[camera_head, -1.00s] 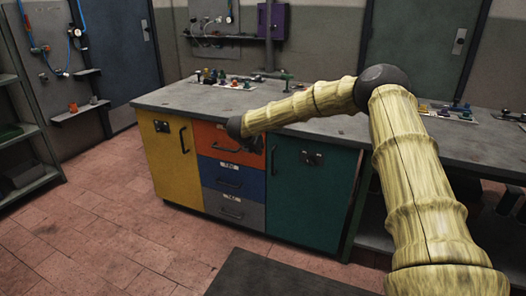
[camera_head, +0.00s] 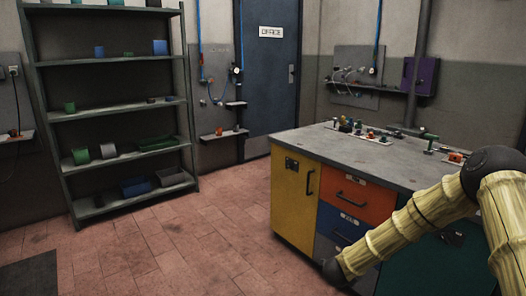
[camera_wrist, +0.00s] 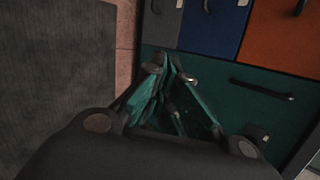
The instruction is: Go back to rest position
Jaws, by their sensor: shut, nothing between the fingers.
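My arm crosses the lower right of the head view, with its dark wrist end (camera_head: 335,274) low in front of the bench drawers. In the wrist view my gripper (camera_wrist: 166,64) is shut and empty, its fingertips together. Behind the fingers are the green cabinet door (camera_wrist: 215,72) with its dark bar handle (camera_wrist: 262,90), and the grey, blue and orange drawers. I cannot tell the exact gap between the fingertips and the door. The fingertips do not show in the head view.
The workbench (camera_head: 370,155) stands at the right, with small parts on top and closed yellow door and orange drawer. A shelf rack (camera_head: 118,115) stands at the left. A dark mat (camera_wrist: 55,90) lies on the floor. Tiled floor (camera_head: 180,245) between rack and bench is clear.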

